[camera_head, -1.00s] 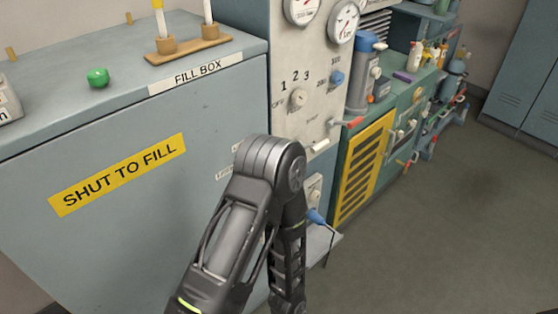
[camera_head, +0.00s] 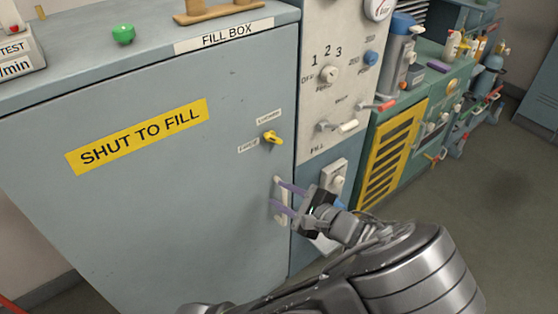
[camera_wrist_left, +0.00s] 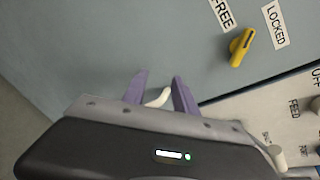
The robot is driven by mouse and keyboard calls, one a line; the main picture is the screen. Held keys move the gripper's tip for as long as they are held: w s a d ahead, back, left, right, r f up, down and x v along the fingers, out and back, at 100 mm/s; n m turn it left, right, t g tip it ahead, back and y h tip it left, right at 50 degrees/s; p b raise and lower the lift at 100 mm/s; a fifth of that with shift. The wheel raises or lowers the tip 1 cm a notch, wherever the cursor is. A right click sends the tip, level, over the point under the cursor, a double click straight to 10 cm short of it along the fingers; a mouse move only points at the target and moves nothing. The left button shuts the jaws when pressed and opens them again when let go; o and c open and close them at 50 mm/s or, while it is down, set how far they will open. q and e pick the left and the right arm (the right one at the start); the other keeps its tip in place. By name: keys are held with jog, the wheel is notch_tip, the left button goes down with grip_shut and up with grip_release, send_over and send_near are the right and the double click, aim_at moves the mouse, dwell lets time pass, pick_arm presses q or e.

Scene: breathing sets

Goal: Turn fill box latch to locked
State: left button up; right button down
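The fill box (camera_head: 150,210) is a grey-blue cabinet with its front door shut. Its latch is a small yellow knob (camera_head: 271,137) near the door's right edge, between the FREE label (camera_head: 248,146) and the LOCKED label (camera_head: 268,116). In the left wrist view the latch (camera_wrist_left: 240,48) is nearer the LOCKED label (camera_wrist_left: 275,25); its exact setting is unclear. My left gripper (camera_head: 287,199) is open at the white door handle (camera_head: 279,200), below the latch. In the left wrist view the handle (camera_wrist_left: 158,98) shows between the purple fingers (camera_wrist_left: 159,92). My right gripper is out of view.
Right of the door is a white panel (camera_head: 325,100) with knobs and a protruding white lever (camera_head: 347,126). A green bench (camera_head: 435,100) with a yellow grille (camera_head: 390,155) stands further right. Bare floor (camera_head: 490,230) lies at the lower right.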

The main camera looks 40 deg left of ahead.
aim_at(276, 141)
pick_arm(q)
jog(key=w+d+r+t+y, duration=0.2)
jog(key=w+r, duration=0.1)
jog(key=r, duration=0.8)
jog(key=shift+d+y, duration=0.2)
jog(key=shift+y, duration=0.1)
jog(key=shift+x, duration=3.9)
jog(key=shift+c, duration=0.2)
grip_shut()
